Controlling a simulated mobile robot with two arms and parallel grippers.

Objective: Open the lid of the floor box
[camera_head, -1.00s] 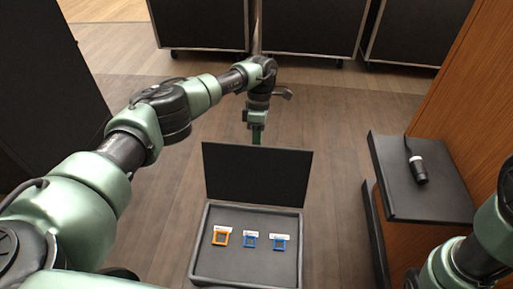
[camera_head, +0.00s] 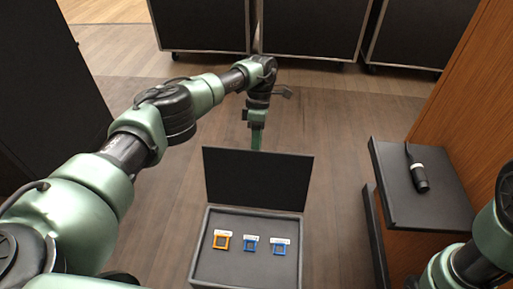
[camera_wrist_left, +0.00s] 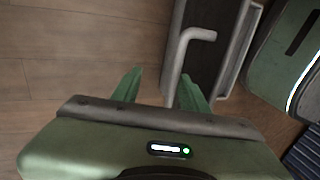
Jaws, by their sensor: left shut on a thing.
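The floor box (camera_head: 243,272) lies on the wooden floor in the lower middle of the head view. Its dark lid (camera_head: 258,178) stands raised at the far side, and the inside shows. My left gripper (camera_head: 256,143) is behind the lid's top edge, its tips partly hidden by the lid. My right gripper is out of view; only part of my right arm shows.
In the box are an orange frame (camera_head: 216,241) and two blue frames (camera_head: 250,247) with white labels. A black cylindrical device (camera_head: 419,179) lies on a dark ledge (camera_head: 443,205) at right. Large black cases (camera_head: 310,28) stand at the back. Floor around the box is clear.

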